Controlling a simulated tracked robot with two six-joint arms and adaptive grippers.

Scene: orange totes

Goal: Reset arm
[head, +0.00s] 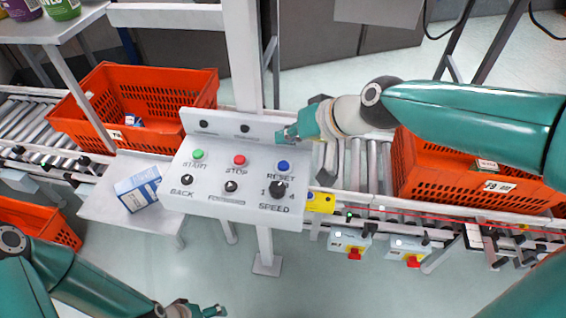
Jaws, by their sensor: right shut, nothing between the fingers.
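My right arm comes in from the right over the conveyor. Its gripper (286,134) is shut and empty, at the upper right edge of the white control panel (215,168), above the blue RESET button (283,166). I cannot tell whether it touches the panel. My left arm is low at the left. Its end, with the left gripper (207,312), is at the bottom edge and partly cut off, so its jaws cannot be made out.
The panel also has a green START button (198,154), a red STOP button (239,160) and black knobs. A blue-white box (139,190) lies on a white shelf (110,213). Orange totes stand at left (95,75) and right (445,183) on the roller conveyor (362,170).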

